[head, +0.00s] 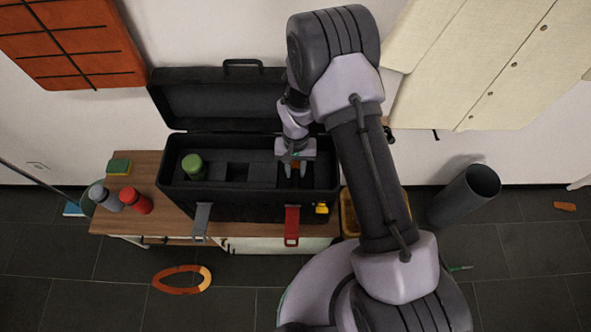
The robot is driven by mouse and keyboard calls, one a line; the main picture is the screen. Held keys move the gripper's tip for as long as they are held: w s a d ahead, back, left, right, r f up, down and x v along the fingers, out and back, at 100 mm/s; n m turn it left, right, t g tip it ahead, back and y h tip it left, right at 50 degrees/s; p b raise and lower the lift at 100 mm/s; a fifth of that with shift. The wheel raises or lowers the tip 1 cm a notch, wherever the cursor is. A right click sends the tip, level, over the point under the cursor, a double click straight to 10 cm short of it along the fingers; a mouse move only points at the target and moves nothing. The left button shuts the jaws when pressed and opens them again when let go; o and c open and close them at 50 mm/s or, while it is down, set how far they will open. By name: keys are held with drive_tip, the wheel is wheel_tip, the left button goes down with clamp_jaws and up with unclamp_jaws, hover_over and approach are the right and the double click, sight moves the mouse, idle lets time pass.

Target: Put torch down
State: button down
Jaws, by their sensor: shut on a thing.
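My gripper (295,173) points down into the right part of the open black case (250,208).
A red bottle (135,201), a grey bottle (105,198) and a green-yellow sponge (119,167) are on the table's left side. A grey latch (202,222) and a red latch (291,226) hang at the case front. An orange ring (182,279) and a grey bin (464,196) are on the floor.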

drive_tip(key=c, duration=1.1)
unclamp_jaws()
drive_tip(key=shift+f, duration=0.1)
wheel_tip(320, 180, up, 12)
drive_tip(key=w+r+p, duration=0.1)
drive_tip(key=w+p, duration=0.1)
drive_tip(key=p, duration=0.3)
wheel_tip(320, 180, up, 8)
drive_tip(key=t, duration=0.1)
hover_over(296, 166)
drive_tip(key=d, duration=0.1)
drive_tip(key=s+d+r+m+t+y, duration=0.1)
drive_tip(key=s+d+r, duration=0.1)
drive_tip(key=r, duration=0.5)
drive_tip(key=s+d+r+m+t, duration=0.1)
drive_tip(key=s+d+r+t, duration=0.1)
drive_tip(key=r, duration=0.6)
drive_tip(key=s+d+r+t, duration=0.1)
drive_tip(key=s+r, duration=0.2)
drive_tip(key=s, duration=0.2)
drive_tip(key=s+d+r+m+t, duration=0.1)
drive_tip(key=s+r, duration=0.2)
drive_tip(key=s, duration=0.2)
drive_tip(key=s+d+r+t, duration=0.1)
drive_tip(key=s+r, duration=0.2)
drive_tip(key=s, duration=0.2)
drive_tip(key=shift+s+d+r+m+t+y, duration=0.1)
drive_tip(key=shift+s+r+m+t+y, duration=0.05)
drive_tip(key=shift+r+m+t+y, duration=0.2)
